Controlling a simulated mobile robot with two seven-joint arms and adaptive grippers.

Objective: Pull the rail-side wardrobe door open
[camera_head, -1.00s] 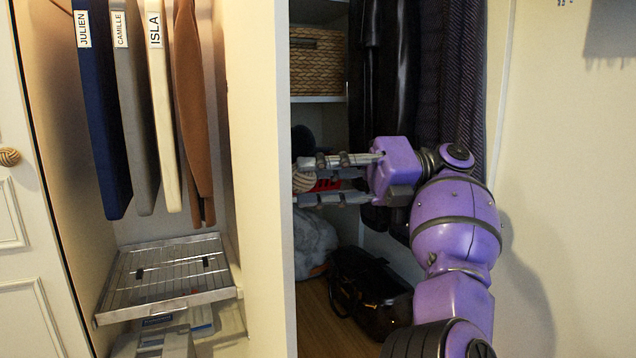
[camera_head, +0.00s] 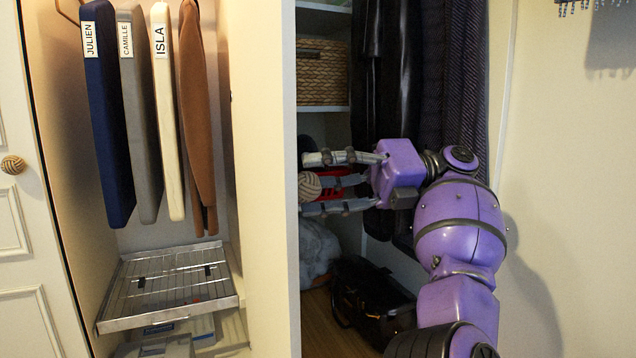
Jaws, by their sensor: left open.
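A pale door (camera_head: 262,180) stands swung open in the middle of the view, plain inner face toward the left compartment and free edge toward me. Its round woven knob (camera_head: 310,187) sticks out on the far right side of that edge. My left gripper (camera_head: 318,183), on a purple arm at the right, points left. Its fingers are spread open above and below the knob, which shows between the tips. Whether they touch it I cannot tell. Hanging garments (camera_head: 166,120) with name labels fill the left compartment behind the opening. My right gripper is not in view.
A wire rack (camera_head: 165,285) lies below the garments. Another panelled door (camera_head: 25,260) with a woven knob (camera_head: 12,164) is at far left. Right compartment: woven basket (camera_head: 321,72), dark coats (camera_head: 395,90), black bag (camera_head: 368,300).

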